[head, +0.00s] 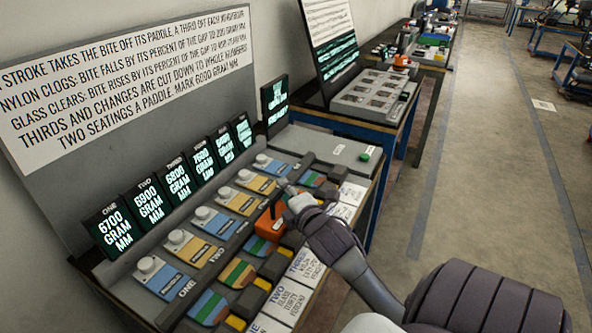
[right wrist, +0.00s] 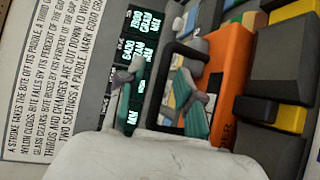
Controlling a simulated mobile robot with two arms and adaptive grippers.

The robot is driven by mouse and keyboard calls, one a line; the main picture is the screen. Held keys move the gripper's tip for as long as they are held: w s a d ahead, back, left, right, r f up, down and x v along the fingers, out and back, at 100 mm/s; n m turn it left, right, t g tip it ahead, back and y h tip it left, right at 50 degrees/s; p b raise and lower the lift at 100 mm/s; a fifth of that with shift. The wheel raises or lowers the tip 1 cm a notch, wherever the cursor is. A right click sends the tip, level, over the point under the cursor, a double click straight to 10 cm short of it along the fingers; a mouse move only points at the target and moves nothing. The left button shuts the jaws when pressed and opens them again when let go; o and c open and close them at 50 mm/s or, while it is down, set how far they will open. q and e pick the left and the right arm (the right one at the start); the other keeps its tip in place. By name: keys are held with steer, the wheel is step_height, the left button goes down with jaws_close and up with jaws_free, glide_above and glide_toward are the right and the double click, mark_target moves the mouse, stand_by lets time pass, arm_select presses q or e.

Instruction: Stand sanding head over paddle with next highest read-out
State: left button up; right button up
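The orange sanding head (head: 270,223), with a dark handle, stands around the middle of the paddle row on the sloped bench. I cannot tell exactly which paddle it covers. My right gripper (head: 289,189) is just above its handle; in the right wrist view the fingers (right wrist: 160,80) look apart, with the black handle (right wrist: 164,85) between or just beyond them. A grip is not visible. Striped paddles (head: 237,273) show on either side. Read-out one (head: 115,228) says 6700, two (head: 149,203) says 6900, three (head: 176,181) says 6800; the farther ones are hard to read. My left gripper is out of view.
Blue and yellow tiles with white knobs (head: 187,246) line the bench between read-outs and paddles. White cards (head: 290,298) lie along the front edge. A grey box with a green button (head: 333,147) sits at the far end.

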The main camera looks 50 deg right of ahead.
steer(key=b+v, duration=0.1)
steer(key=v, duration=1)
steer(key=shift+a, duration=0.1)
